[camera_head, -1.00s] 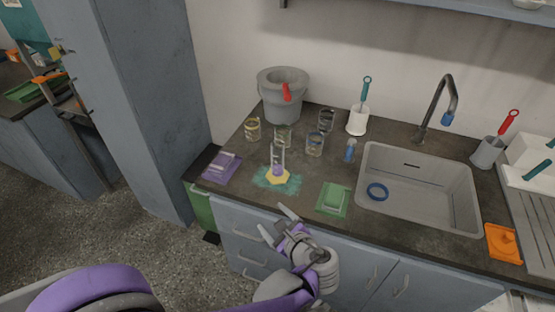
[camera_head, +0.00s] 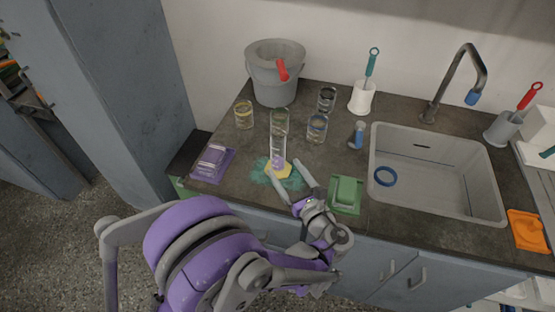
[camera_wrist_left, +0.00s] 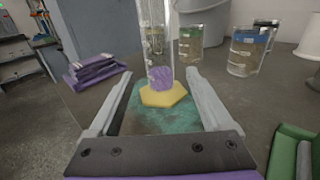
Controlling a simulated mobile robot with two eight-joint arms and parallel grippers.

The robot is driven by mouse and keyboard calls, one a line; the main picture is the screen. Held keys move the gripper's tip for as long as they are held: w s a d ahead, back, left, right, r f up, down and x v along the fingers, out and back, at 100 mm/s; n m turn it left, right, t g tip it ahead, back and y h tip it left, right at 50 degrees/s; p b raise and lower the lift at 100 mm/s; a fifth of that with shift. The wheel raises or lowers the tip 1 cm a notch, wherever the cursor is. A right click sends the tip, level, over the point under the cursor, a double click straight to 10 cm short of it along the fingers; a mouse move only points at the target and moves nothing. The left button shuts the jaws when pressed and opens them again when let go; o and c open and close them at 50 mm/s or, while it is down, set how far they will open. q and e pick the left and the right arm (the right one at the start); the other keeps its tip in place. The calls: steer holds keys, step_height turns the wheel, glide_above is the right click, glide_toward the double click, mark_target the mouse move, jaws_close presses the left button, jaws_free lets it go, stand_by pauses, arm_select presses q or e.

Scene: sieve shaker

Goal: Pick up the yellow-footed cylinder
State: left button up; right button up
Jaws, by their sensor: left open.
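The yellow-footed cylinder (camera_head: 278,150) is a clear upright tube with purple content low inside and a yellow hexagonal foot. It stands on a teal patch (camera_head: 262,179) on the dark counter. In the left wrist view the cylinder (camera_wrist_left: 157,40) rises ahead, its yellow foot (camera_wrist_left: 163,95) between the fingertip lines. My left gripper (camera_head: 285,168) is open and empty at the near side of the foot, with one finger on each side. Whether a finger touches the foot cannot be told. My right gripper is not in view.
Several glass beakers (camera_head: 317,128) stand behind the cylinder, with a grey bucket (camera_head: 275,84) farther back. A purple item (camera_head: 212,162) lies left and a green one (camera_head: 346,193) right. The sink (camera_head: 440,192) with a blue ring (camera_head: 385,176) is farther right.

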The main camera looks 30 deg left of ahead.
mark_target(273, 150)
arm_select(q)
steer(key=x, duration=0.8)
steer(key=shift+w+a+r, duration=0.2)
steer(key=shift+a, duration=0.05)
jaws_close()
